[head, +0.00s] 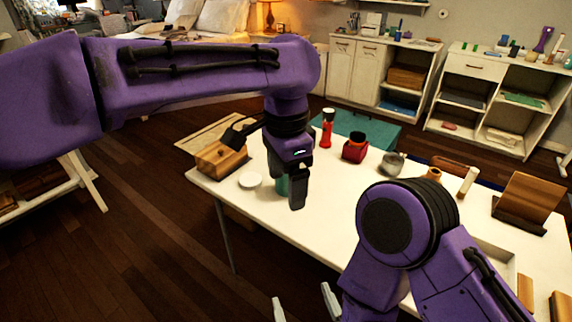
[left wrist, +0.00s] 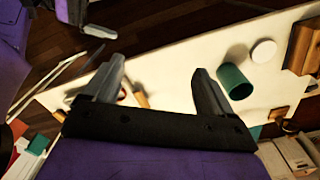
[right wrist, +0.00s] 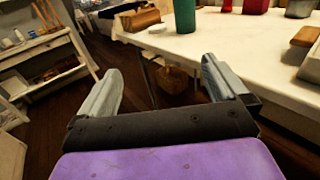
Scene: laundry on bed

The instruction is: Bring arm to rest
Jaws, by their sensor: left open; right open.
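My left arm reaches in from the left in the head view, and its gripper (head: 297,203) hangs above the white table (head: 240,203). In the left wrist view the left gripper (left wrist: 155,85) has its fingers wide apart with nothing between them. My right gripper (head: 305,305) is low at the bottom edge of the head view, in front of the table. In the right wrist view the right gripper (right wrist: 165,85) is open and empty, with floor and the table edge beyond it. A green cup (left wrist: 235,82) stands near the left gripper, and the arm partly hides it in the head view.
The table holds a white round lid (head: 250,181), a wooden block (head: 222,160), a red bottle (head: 328,128), a red container (head: 355,147), a grey pot (head: 392,163) and a wooden stand (head: 527,203). Shelves (head: 490,100) line the back wall. Dark floor (head: 150,250) lies open at left.

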